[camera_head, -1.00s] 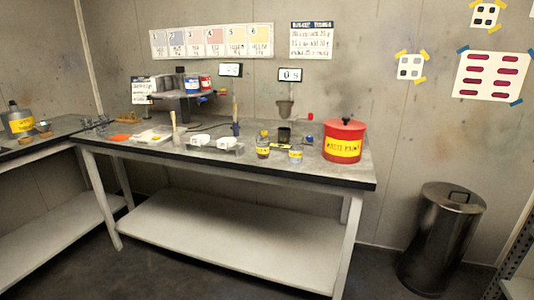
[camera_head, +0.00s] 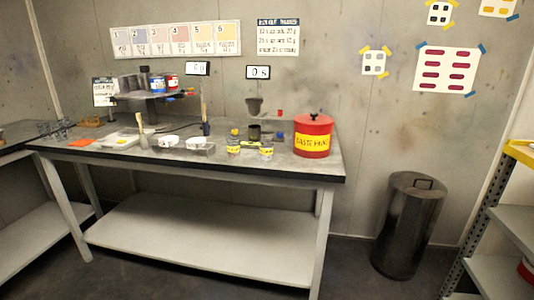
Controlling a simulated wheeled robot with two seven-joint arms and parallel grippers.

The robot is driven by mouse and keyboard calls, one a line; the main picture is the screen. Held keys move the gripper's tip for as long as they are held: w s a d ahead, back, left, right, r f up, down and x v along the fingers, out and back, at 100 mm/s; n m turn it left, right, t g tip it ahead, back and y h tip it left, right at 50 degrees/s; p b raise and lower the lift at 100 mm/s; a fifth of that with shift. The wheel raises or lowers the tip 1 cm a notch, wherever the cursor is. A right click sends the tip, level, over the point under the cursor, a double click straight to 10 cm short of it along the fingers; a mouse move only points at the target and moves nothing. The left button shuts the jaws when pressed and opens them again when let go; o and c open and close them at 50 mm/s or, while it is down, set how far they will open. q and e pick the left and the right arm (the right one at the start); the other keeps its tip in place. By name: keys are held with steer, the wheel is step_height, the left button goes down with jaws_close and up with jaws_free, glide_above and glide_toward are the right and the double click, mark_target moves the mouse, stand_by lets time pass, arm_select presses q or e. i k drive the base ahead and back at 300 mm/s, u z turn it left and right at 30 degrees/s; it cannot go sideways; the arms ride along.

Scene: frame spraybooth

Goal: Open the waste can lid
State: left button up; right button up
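A red round waste can (camera_head: 313,136) with a yellow label stands upright at the right end of the workbench. Its red lid is on, with a dark knob on top, and looks closed. The label's print is blurred but seems to read "waste paint". Neither of my grippers shows in the head view.
The workbench (camera_head: 185,161) holds cups, small jars, brushes and a stand with paint cans (camera_head: 157,85). A tall dark metal bin (camera_head: 408,225) with a handled lid stands on the floor to the right. A metal shelf (camera_head: 503,218) is at the right edge. Floor in front is clear.

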mark_target(314, 119)
steer(key=z, duration=0.2)
steer(key=i, duration=0.65)
steer(key=z, duration=1.55)
